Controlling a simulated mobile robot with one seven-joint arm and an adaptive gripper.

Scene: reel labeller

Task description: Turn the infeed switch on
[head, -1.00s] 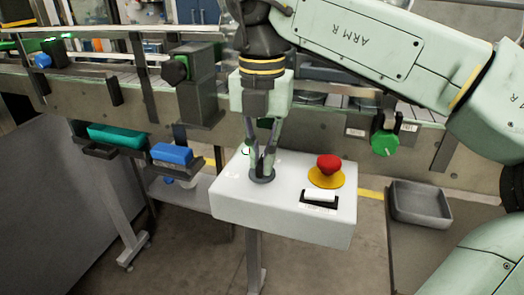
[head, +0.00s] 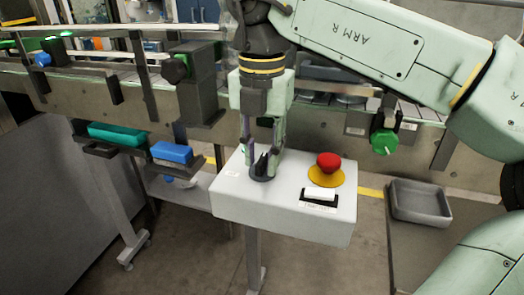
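A white control box (head: 300,222) stands on a post below the conveyor. On its top are a black rotary switch (head: 262,172) at the left, a red mushroom button (head: 328,162) on a yellow base, and a white rocker (head: 320,194) in a black frame. The labels are too small to read, so I cannot tell which control is the infeed switch. My gripper (head: 262,158) points down over the rotary switch. Its fingers are open, one on each side of the switch's handle. Whether either finger touches it is unclear.
The conveyor (head: 330,125) runs behind the box, with a green knob (head: 384,142) on its front. A grey tray (head: 420,204) lies at the right. Floor shows around the post.

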